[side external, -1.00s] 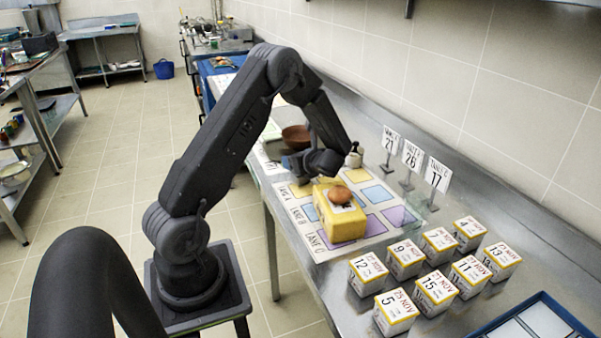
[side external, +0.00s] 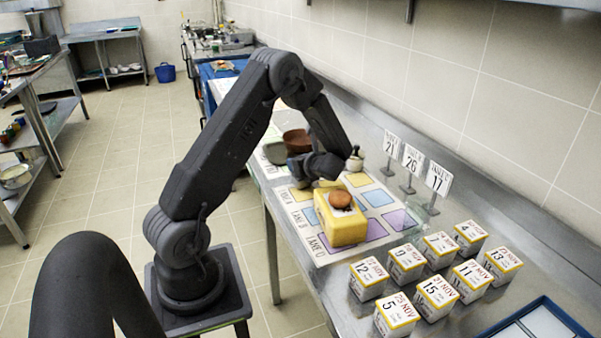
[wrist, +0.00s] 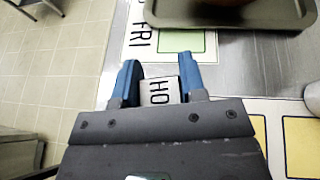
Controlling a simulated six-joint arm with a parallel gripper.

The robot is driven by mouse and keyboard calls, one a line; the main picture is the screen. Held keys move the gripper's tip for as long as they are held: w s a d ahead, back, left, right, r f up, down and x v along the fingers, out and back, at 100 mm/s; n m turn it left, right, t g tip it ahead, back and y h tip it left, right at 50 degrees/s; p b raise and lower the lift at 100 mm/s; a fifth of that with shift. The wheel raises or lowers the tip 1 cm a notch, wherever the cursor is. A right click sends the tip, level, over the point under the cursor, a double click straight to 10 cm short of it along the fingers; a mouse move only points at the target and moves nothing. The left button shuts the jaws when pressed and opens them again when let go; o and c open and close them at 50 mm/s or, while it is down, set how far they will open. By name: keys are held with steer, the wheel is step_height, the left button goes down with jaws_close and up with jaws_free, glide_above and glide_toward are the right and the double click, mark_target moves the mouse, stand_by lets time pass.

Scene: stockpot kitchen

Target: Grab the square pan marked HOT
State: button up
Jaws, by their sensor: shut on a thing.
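A grey square pan (side external: 275,153) with rounded corners lies on the mat beyond my gripper in the side view. Its rim (wrist: 225,23) crosses the top of the wrist view. My gripper (wrist: 157,72) has its two blue fingers on either side of a small pale piece lettered "HO" (wrist: 158,91) and is shut on it. The rest of the lettering is hidden by the gripper body. How this piece joins the pan is not clear. In the side view my gripper (side external: 316,168) is low over the mat, beside the pan.
A brown bowl (side external: 297,141) is at the pan. A yellow box (side external: 342,222) with a round brown item on top stands close in front of my gripper. Number signs (side external: 413,158) and a small pale pot (side external: 354,162) stand behind. Several date boxes (side external: 436,291) fill the right.

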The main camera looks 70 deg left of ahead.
steer(key=shift+r, duration=0.1)
steer(key=shift+r, duration=0.5)
steer(key=r, duration=0.1)
steer(key=s+r, duration=0.1)
steer(key=r, duration=0.2)
steer(key=shift+s+a, duration=0.2)
steer(key=shift+a, duration=0.05)
steer(key=s+a+r, duration=0.3)
steer(key=s+r, duration=0.3)
steer(key=s, duration=0.4)
